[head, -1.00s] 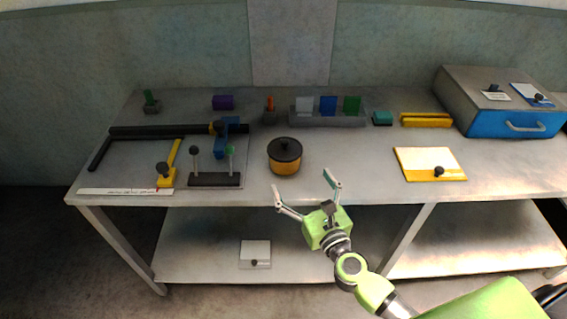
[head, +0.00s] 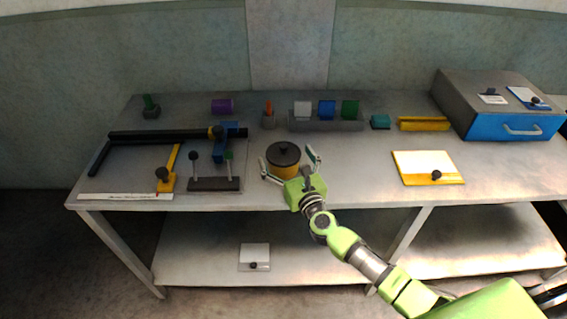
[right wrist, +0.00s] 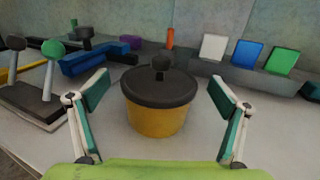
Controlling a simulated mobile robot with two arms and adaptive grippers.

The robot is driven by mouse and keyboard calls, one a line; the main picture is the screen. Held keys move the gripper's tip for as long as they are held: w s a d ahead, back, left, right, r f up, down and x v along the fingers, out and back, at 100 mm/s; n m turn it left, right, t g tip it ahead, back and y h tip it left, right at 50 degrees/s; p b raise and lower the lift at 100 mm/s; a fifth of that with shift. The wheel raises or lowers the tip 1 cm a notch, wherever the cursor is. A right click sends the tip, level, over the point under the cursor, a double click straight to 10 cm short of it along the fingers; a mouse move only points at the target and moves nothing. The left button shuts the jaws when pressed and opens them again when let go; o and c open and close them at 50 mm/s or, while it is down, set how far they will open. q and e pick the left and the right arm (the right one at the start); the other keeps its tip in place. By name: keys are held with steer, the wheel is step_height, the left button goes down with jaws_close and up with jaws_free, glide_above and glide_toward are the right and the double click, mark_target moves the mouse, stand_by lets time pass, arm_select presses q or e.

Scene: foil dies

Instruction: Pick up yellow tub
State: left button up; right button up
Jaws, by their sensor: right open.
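The yellow tub (head: 284,169) has a black lid with a round knob and stands upright on the table near its front edge. In the right wrist view the tub (right wrist: 158,121) is centred, just beyond and between the spread fingers. My right gripper (head: 290,162) is open and empty, its fingers on either side of the tub's near part in the head view. In the right wrist view the gripper (right wrist: 158,95) shows a gap between each finger and the tub. The gripper's body hides the tub's lower front in the head view. My left gripper is not in view.
Left of the tub are a stand with two knobbed levers (head: 214,184) and a yellow-handled tool (head: 166,180). A rack (head: 335,126) with white, blue and green plates stands behind. A yellow-edged white board (head: 427,167) lies to the right, with clear table between.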

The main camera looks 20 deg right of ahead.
steer(key=shift+w+a, duration=0.1)
steer(key=shift+w, duration=0.75)
steer(key=c, duration=1.2)
